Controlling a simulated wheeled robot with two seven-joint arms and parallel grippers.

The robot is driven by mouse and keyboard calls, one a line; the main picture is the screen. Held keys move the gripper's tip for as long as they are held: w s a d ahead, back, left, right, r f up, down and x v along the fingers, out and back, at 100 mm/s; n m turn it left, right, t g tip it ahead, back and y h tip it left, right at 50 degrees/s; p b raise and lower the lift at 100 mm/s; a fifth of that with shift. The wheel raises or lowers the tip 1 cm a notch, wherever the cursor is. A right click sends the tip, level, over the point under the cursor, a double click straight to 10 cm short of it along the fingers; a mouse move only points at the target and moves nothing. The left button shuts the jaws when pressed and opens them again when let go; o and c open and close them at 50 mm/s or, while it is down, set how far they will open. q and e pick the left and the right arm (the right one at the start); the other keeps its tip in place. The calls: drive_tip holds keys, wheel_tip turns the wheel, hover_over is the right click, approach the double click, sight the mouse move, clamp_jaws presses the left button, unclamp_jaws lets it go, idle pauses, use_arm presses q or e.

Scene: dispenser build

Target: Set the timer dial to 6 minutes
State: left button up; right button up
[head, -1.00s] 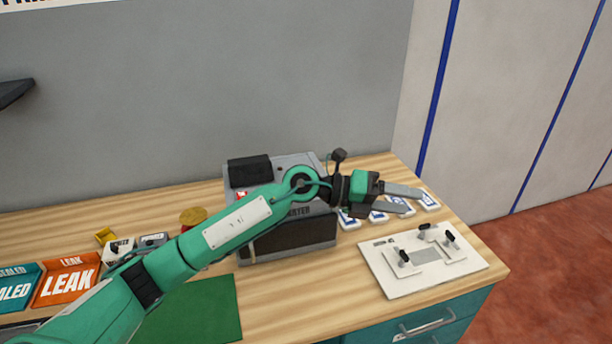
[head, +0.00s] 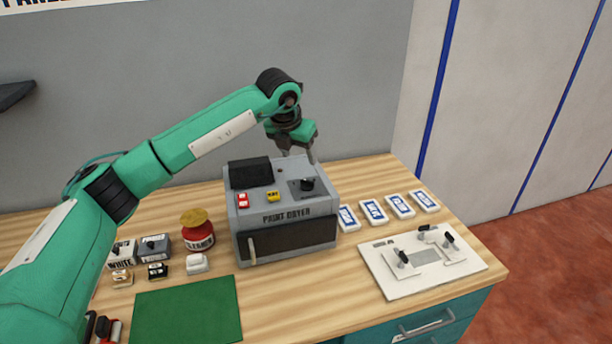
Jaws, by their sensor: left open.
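The timer dial (head: 307,184) is a black round knob on the sloped top of the grey paint dryer (head: 283,237), toward its right side. A red switch (head: 243,200) and a yellow button (head: 273,196) sit to its left. The minute marks around the dial are too small to read. My left gripper (head: 312,154) hangs above and behind the dial, pointing down, with its fingers partly hidden behind the wrist. It is open and appears apart from the dial. My right gripper is out of view.
Several white-and-blue cards (head: 400,206) lie right of the dryer. A white fixture board (head: 390,285) with black clamps is at the front right. Left of the dryer stand a red jar (head: 198,240) and small blocks; a green mat (head: 188,310) lies in front.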

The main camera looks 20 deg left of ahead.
sight(307, 181)
use_arm(q)
drive_tip(key=p+x, duration=0.2)
drive_tip(key=x, duration=0.7)
drive_tip(key=shift+w+d+f, duration=0.1)
drive_tip(key=shift+w+f, duration=0.05)
drive_tip(key=shift+f, duration=0.15)
drive_tip(key=shift+w+f, duration=0.15)
drive_tip(key=shift+f, duration=0.4)
drive_tip(key=c, duration=0.9)
drive_tip(key=shift+c, duration=0.5)
